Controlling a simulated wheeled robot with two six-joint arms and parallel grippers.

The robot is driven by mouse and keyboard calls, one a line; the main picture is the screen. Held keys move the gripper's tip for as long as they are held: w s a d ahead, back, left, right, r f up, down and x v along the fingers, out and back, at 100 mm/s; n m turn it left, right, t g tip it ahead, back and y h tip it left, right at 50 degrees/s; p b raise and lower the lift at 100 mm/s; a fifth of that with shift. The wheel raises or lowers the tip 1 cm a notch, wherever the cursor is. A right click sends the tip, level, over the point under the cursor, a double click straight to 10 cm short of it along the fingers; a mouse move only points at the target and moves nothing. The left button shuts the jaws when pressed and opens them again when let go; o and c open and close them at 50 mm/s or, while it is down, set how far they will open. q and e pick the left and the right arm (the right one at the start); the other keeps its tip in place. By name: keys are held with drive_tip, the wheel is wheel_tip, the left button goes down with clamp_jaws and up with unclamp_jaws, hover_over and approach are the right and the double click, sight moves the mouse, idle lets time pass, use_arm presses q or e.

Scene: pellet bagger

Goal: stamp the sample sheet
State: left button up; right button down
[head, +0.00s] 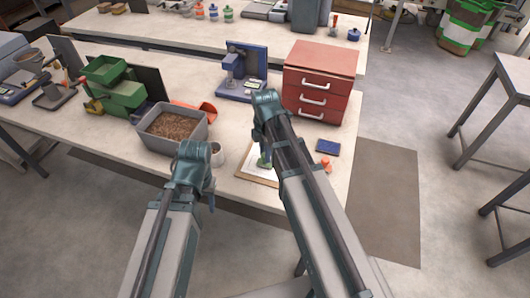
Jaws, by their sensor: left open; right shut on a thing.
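The sample sheet (252,168) is white and lies on a brown board at the front edge of the bench, partly covered by my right arm. My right gripper (265,156) points down over the sheet and is shut on a small green thing (265,162). I cannot tell whether that thing is the stamp or whether it touches the paper. A dark blue pad (327,147) lies to the right of the sheet. My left gripper (211,203) hangs open at the bench's front edge, left of the sheet, mostly hidden by its wrist.
A grey bin of brown pellets (154,138) stands to the left, with an orange scoop (203,109) behind it. A white cup (217,154) stands beside my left wrist. A red drawer cabinet (318,82) and a blue machine (242,72) stand behind. A small orange object (325,164) sits near the pad.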

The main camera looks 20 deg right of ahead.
idle(0.6)
wheel_tip(320, 180, up, 7)
drive_tip(key=p, duration=0.7)
idle(0.7)
